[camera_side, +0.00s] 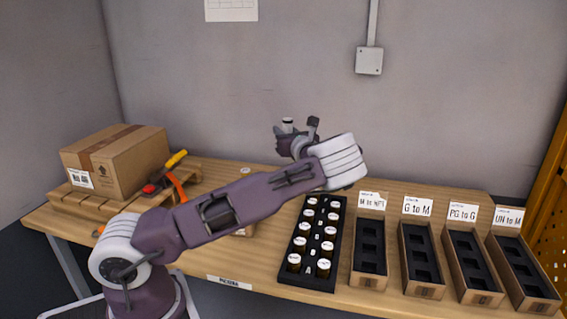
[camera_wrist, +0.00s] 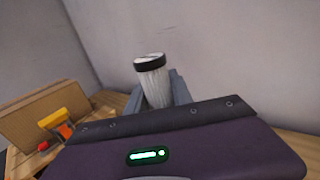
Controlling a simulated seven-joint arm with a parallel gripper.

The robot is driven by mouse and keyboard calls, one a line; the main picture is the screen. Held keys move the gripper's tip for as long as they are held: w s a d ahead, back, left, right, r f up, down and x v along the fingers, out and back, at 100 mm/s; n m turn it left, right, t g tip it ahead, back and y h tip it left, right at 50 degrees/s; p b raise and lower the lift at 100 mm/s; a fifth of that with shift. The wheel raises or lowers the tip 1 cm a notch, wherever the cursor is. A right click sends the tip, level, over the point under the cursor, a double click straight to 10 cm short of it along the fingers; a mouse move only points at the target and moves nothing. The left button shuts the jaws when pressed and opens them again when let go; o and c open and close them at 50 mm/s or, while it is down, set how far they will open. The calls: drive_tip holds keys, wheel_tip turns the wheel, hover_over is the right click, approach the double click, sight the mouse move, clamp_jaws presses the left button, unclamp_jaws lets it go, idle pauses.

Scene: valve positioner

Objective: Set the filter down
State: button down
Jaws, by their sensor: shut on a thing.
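The filter (camera_wrist: 153,82) is a pale ribbed cylinder with a black ring at its top. In the wrist view it stands nearly upright, slightly tilted, between the fingers of my gripper (camera_wrist: 160,92), which is shut on it. In the side view the filter (camera_side: 287,124) shows small, with a white and dark top, above my gripper (camera_side: 290,135). My gripper is raised above the back of the wooden table (camera_side: 265,275), against the grey wall. The filter's lower end is hidden by the gripper.
A black tray (camera_side: 313,277) holds several white-capped bottles. To its right stand several labelled cardboard boxes with black slotted inserts, such as the "G to M" box (camera_side: 420,262). At left, a cardboard box (camera_side: 115,160) and a red and yellow tool (camera_side: 164,176) lie on a pallet.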

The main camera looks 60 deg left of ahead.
drive_tip(key=s+a+f+m+t+h, duration=0.2)
drive_tip(key=a+f+m+t+h, duration=0.3)
drive_tip(key=a+t, duration=0.45)
drive_tip(key=s+a+f+m, duration=0.1)
drive_tip(key=s+a+f, duration=0.15)
drive_tip(key=s, duration=0.35)
drive_tip(key=s+a+f+m, duration=0.1)
drive_tip(key=s+a+f, duration=0.15)
drive_tip(key=s, duration=0.35)
drive_tip(key=shift+t, duration=0.25)
drive_tip(key=shift+s+d+f, duration=0.1)
drive_tip(key=shift+d+f, duration=0.05)
drive_tip(key=shift+f, duration=1.05)
drive_tip(key=shift+s+d+f, duration=0.1)
drive_tip(key=shift+f, duration=1.15)
drive_tip(key=shift+s+d+f, duration=0.1)
drive_tip(key=shift+d+f, duration=0.05)
drive_tip(key=shift+f, duration=1.05)
drive_tip(key=shift+w+f, duration=0.1)
drive_tip(key=shift+f, duration=0.2)
drive_tip(key=c, duration=1.1)
unclamp_jaws()
drive_tip(key=shift+o, duration=0.2)
